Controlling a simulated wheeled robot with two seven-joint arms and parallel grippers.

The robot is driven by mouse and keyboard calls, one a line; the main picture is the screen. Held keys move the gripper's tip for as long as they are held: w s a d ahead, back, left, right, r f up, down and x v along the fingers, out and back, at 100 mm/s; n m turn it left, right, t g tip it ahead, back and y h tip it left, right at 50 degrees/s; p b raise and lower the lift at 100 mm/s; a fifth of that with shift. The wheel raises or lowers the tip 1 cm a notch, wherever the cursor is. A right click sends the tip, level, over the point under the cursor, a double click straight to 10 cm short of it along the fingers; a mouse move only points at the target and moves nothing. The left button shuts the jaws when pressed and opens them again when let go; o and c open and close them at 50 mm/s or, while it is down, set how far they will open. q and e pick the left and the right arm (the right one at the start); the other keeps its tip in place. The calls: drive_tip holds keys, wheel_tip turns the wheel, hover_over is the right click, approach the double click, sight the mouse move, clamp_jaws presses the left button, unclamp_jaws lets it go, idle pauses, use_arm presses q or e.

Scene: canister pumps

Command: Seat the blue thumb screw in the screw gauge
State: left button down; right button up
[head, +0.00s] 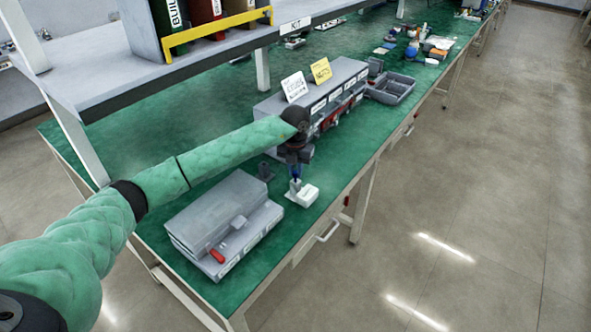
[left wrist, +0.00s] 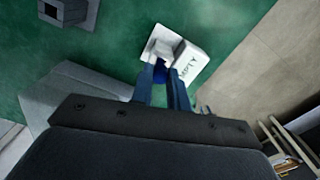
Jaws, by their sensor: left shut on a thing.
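The blue thumb screw (left wrist: 160,71) is between the fingertips of my left gripper (left wrist: 166,84) in the left wrist view. The left gripper is shut on it. In the head view the left gripper (head: 295,180) points down over the white screw gauge (head: 303,195) near the table's front edge. The screw gauge also shows in the left wrist view (left wrist: 190,64), with writing on its top. The screw is at or just over the gauge; the fingers hide its lower end, so I cannot tell how deep it sits. My right gripper is not in view.
A grey case (head: 225,215) with a red part lies left of the gauge. A small dark grey holder (head: 265,172) stands behind. A grey drawer unit (head: 345,85) with cards and a grey tray (head: 390,88) are further right. The green table's front edge is close to the gauge.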

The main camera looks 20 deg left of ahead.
use_arm(q)
drive_tip(key=c, duration=1.3)
unclamp_jaws()
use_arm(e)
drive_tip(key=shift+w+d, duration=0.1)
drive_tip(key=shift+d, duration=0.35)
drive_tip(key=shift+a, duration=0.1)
